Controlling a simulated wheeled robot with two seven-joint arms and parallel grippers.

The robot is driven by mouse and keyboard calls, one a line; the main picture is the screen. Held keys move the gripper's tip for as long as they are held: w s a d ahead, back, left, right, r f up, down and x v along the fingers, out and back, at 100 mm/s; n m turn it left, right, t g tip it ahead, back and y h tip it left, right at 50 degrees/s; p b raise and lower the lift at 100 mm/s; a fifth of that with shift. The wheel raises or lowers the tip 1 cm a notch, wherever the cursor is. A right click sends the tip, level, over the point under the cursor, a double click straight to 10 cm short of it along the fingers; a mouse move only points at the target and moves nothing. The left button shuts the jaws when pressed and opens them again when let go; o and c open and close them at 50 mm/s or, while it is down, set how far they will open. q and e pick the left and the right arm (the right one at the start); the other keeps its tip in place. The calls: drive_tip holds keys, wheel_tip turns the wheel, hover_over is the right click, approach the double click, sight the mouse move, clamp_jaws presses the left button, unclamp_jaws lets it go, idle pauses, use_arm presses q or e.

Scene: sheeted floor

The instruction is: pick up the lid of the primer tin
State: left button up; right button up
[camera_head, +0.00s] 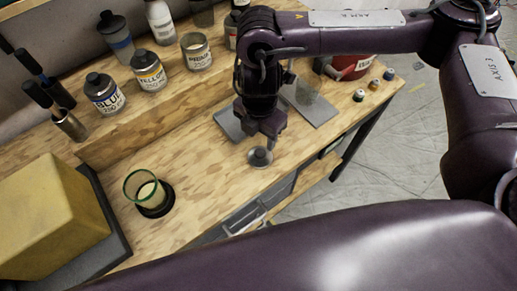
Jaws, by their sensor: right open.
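The primer tin (197,57) stands on the raised back shelf of the bench, its label partly legible and its top looking uncovered. A small round lid with a dark knob (260,158) lies on the wooden bench near its front edge; I take it to be the primer tin's lid. My right gripper (262,138) points down just above this lid, open. Its fingertips are small and dark, and I cannot tell whether they touch the knob. My left gripper does not show.
A green-rimmed glass (147,190) stands on a dark coaster at left, near a yellow block (45,218). Grey plates (310,102) lie behind my gripper. A red tin (352,66) and small pots stand at right.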

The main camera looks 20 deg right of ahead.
sight(260, 152)
drive_tip(key=f, duration=0.1)
drive_tip(key=s+f, duration=0.1)
drive_tip(key=shift+f, duration=0.3)
drive_tip(key=shift+w+f, duration=0.1)
drive_tip(key=shift+f, duration=1.5)
drive_tip(key=shift+c, duration=0.4)
drive_tip(key=c, duration=0.5)
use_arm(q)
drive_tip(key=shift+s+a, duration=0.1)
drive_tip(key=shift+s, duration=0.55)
use_arm(e)
clamp_jaws()
drive_tip(key=shift+r, duration=0.1)
